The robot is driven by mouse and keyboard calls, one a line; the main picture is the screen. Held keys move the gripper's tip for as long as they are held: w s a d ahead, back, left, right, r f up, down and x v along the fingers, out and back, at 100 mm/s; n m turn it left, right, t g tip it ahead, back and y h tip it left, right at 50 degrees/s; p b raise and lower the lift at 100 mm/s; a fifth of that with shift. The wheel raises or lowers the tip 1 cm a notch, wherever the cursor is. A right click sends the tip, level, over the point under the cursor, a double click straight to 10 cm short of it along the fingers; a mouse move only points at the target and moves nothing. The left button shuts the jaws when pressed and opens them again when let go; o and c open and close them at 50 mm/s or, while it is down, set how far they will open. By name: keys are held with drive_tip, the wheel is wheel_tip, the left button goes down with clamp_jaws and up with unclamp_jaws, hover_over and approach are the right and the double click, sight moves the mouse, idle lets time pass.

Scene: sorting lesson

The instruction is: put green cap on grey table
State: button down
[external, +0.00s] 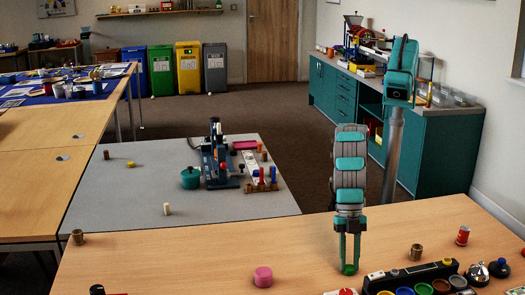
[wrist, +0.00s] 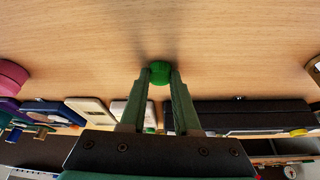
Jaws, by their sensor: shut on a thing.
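My gripper (external: 349,258) is over the near wooden table at the front of the external view, pointing down. It is shut on a green cap (external: 348,269) at its fingertips. In the wrist view the green cap (wrist: 159,71) sits between the tips of my gripper (wrist: 160,78). I cannot tell whether the cap touches the wood or is just above it. The grey table (external: 110,205) lies farther back and to the left of my gripper.
The grey table holds a blue device (external: 217,160), a teal pot (external: 190,178) and small cylinders; its front left is bare.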

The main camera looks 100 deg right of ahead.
drive_tip(key=shift+f, duration=0.15)
drive_tip(key=c, duration=0.6)
unclamp_jaws()
drive_tip(key=shift+c, duration=0.2)
drive_tip(key=v, duration=1.2)
drive_tip(key=shift+o, duration=1)
